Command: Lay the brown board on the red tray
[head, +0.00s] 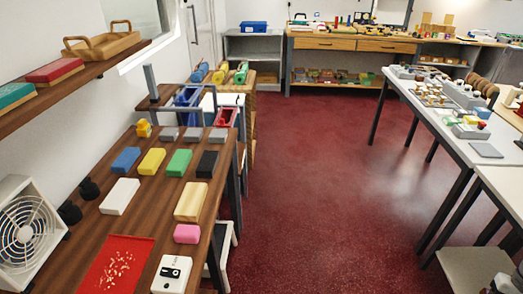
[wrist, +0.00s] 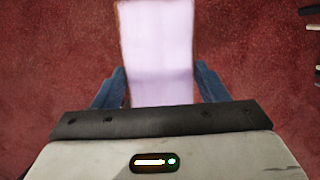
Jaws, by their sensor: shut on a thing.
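My gripper (wrist: 160,84), with blue fingers, is shut on a pale lilac board (wrist: 157,45) in the wrist view. The board sticks out beyond the fingertips, above dark red floor. I cannot make out a brown board in the head view; a tan block (head: 191,202) lies farther back on the counter.
On the wooden counter (head: 91,233), a pink block (head: 187,233) and a white box (head: 171,274) lie right of the tray. A white fan (head: 27,232) stands left. Several coloured blocks lie behind. Open red floor (head: 330,190) separates this counter from the grey tables (head: 455,140) at right.

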